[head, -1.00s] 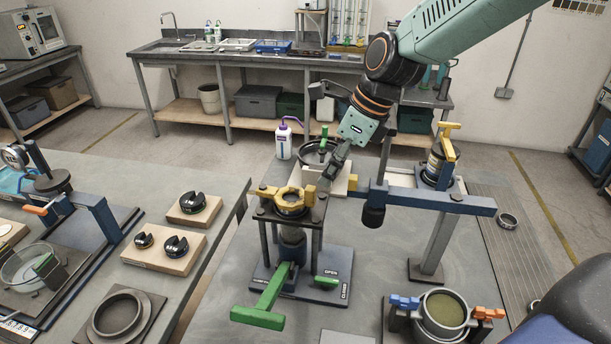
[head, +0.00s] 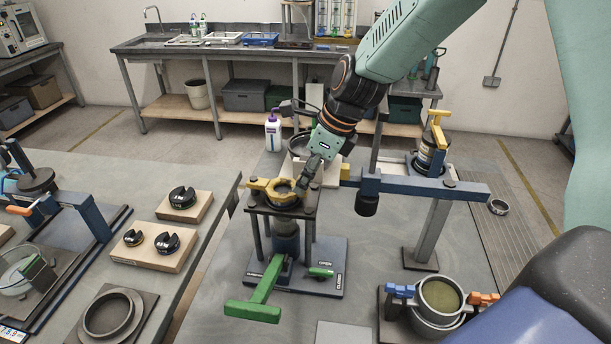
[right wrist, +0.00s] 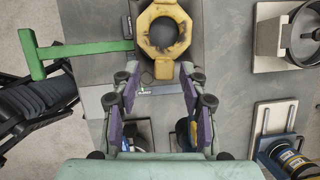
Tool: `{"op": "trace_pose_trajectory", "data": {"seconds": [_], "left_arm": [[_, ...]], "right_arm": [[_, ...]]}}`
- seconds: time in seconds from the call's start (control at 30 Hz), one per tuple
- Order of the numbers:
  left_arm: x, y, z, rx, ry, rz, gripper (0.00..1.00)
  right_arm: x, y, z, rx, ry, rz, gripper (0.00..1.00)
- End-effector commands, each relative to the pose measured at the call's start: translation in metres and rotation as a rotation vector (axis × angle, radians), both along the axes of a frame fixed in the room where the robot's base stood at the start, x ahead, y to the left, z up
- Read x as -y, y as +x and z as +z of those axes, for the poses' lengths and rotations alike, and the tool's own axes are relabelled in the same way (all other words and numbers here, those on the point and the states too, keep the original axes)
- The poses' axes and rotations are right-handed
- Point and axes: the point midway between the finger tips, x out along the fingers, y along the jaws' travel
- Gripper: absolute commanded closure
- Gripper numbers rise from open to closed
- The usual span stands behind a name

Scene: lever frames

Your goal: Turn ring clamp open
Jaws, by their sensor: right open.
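The yellow ring clamp (head: 274,192) sits on top of a dark stand with a blue column, beside the grey bench's left edge. It also shows in the right wrist view (right wrist: 144,22), as a yellow ring around a dark round centre with a small lug toward me. My right gripper (head: 303,184) is just right of the ring in the head view. In the right wrist view its two purple-sided fingers (right wrist: 158,76) are spread apart, the tips near the lug. Nothing shows held between them; contact with the ring cannot be told. My left gripper is not in view.
A green T-shaped lever (head: 258,295) sticks out low from the stand, over a base plate marked OPEN and CLOSED. A blue crossbar (head: 425,187) on a post stands to the right. A white bottle (head: 272,133) and a pan are behind. A pot (head: 438,300) is front right.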

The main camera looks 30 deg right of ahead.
Motion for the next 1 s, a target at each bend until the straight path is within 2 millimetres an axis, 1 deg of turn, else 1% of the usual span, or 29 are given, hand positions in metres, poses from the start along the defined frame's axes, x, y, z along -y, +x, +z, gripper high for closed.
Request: {"op": "trace_pose_trajectory", "data": {"seconds": [0.3,0.8,1.0], "left_arm": [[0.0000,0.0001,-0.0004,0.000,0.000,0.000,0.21],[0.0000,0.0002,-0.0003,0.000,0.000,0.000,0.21],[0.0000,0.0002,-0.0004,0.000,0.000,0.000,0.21]], "right_arm": [[-0.0008,0.0044,-0.0026,0.001,-0.001,0.000,0.57],[-0.0008,0.0036,-0.0025,-0.001,0.001,-0.001,0.99],[-0.0009,0.0034,-0.0032,-0.002,0.000,-0.001,1.00]]}}
